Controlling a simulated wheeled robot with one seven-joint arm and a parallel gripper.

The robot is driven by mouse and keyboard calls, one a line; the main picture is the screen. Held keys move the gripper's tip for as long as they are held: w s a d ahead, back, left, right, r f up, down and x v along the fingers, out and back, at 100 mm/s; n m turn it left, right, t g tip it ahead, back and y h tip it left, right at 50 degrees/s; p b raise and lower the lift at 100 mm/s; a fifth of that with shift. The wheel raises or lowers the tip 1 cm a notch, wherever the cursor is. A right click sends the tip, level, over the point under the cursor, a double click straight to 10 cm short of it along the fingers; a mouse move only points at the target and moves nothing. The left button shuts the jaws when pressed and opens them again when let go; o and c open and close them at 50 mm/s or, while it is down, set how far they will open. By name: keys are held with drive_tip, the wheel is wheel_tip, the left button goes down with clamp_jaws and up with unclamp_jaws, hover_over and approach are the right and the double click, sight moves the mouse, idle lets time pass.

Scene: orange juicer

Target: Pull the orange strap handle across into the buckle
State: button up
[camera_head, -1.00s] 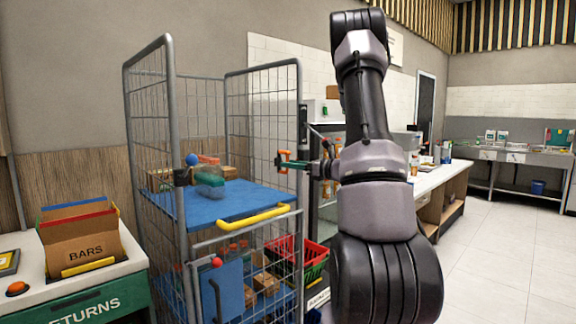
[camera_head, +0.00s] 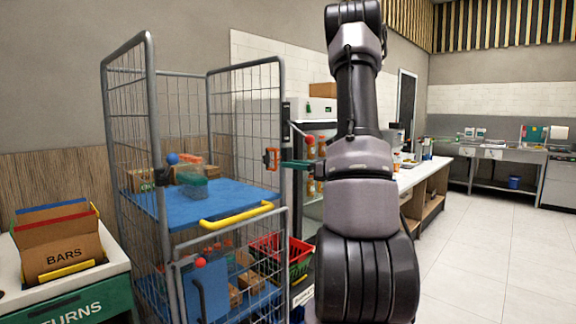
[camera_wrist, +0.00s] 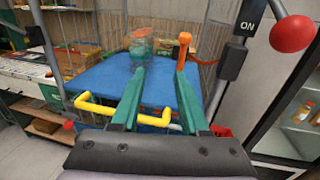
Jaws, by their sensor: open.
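The orange strap handle (camera_head: 270,158) hangs by the right post of a wire cage trolley. It also shows in the wrist view (camera_wrist: 184,52). My gripper (camera_wrist: 160,76) has two green fingers spread apart, with nothing clearly held between them. The handle is at the tip of the right finger; whether they touch I cannot tell. In the head view my gripper (camera_head: 292,164) is just right of the handle, partly behind my arm. The dark buckle (camera_head: 163,177) is on the trolley's left post, below a blue ball. A strap (camera_wrist: 213,47) runs between the handle and the right post.
The trolley has a blue shelf (camera_head: 228,197) with a clear container (camera_head: 192,184) on it and a yellow bar (camera_head: 236,214) across its front.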

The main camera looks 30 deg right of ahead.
drive_tip(key=shift+v, duration=1.05)
drive_tip(key=a+n+g+y, duration=0.1)
drive_tip(key=a+n+g, duration=1)
drive_tip(key=n, duration=0.4)
drive_tip(key=w+d+r+n+h, duration=0.8)
drive_tip(key=r+n+h, duration=0.3)
drive_tip(key=n, duration=0.1)
drive_tip(key=x, duration=1.1)
drive_tip(key=shift+d, duration=0.1)
